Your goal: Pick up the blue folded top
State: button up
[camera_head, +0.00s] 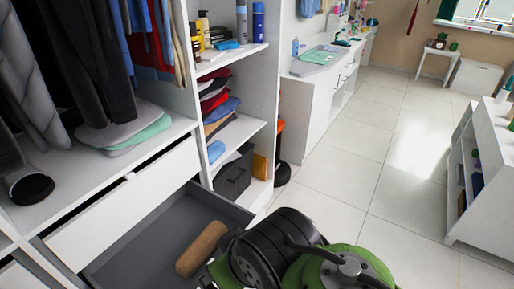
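A blue folded top (221,110) lies in a stack of folded clothes on the middle shelf of the wardrobe's narrow shelf column. Red and dark folded clothes lie above it and a tan one lies just below. A smaller light blue folded piece (216,151) lies lower, near the shelf's front left; I cannot tell if it is a top. My green and black arm fills the bottom centre, in front of the wardrobe. My gripper's fingers do not show.
An open grey drawer (150,254) with a tan roll (202,248) juts out below the hanging clothes. A dark box (233,177) stands on the bottom shelf. A white shelf unit (484,170) stands at the right. The tiled floor between is clear.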

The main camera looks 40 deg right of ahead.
aim_at(216, 149)
jog(key=z, duration=0.75)
jog(key=i+l+u, duration=0.2)
jog(key=u, duration=0.3)
jog(key=i+l+u, duration=0.15)
jog(key=l+u, duration=0.3)
jog(key=i+l+u, duration=0.1)
jog(key=l+u, duration=0.7)
jog(key=u, duration=0.2)
jog(key=l+u, duration=0.45)
jog(key=k+l+u, duration=0.15)
jog(key=l+u, duration=0.2)
jog(key=u, duration=0.15)
jog(key=k+l+u, duration=0.2)
jog(key=l+u, duration=0.15)
jog(key=u, duration=0.15)
